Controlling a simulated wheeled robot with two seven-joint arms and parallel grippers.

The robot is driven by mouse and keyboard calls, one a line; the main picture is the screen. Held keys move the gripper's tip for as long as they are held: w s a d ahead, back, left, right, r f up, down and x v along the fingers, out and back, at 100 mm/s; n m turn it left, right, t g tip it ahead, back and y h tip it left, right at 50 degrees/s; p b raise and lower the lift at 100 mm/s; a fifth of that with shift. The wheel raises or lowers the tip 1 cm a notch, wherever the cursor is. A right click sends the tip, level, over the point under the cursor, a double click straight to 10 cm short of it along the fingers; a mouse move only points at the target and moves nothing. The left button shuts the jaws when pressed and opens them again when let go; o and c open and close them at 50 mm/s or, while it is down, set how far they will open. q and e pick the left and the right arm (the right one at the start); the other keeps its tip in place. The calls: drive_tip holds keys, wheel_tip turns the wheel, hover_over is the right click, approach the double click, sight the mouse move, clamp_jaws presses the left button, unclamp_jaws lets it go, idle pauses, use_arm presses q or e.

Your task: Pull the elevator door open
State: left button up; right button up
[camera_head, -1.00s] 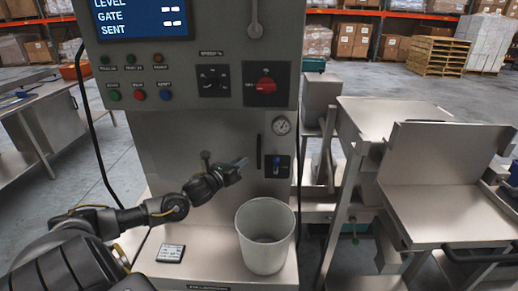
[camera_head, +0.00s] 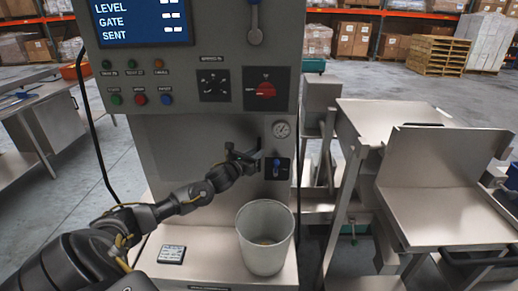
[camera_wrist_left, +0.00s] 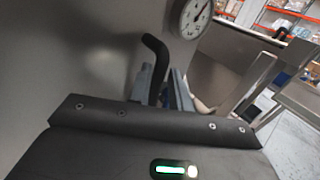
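The elevator door is the plain grey front panel (camera_head: 180,140) of the weigher cabinet, below its controls. A black upright bar handle (camera_wrist_left: 156,60) shows in the left wrist view, with the dial gauge to its right. My left gripper (camera_head: 256,152) is at this handle in the head view and mostly covers it. In the left wrist view the handle runs down between the two grey fingers (camera_wrist_left: 163,86). Little gap shows, and whether they press on it is unclear. The door looks closed. My right gripper is not in view.
A grey bucket (camera_head: 265,219) stands on the ledge below the door, beside a small label card (camera_head: 172,254). Metal chutes (camera_head: 440,205) stand at right.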

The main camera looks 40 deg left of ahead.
use_arm(q)
drive_tip(key=shift+w+a, duration=0.1)
drive_tip(key=shift+w, duration=1.15)
drive_tip(key=shift+c, duration=0.4)
clamp_jaws()
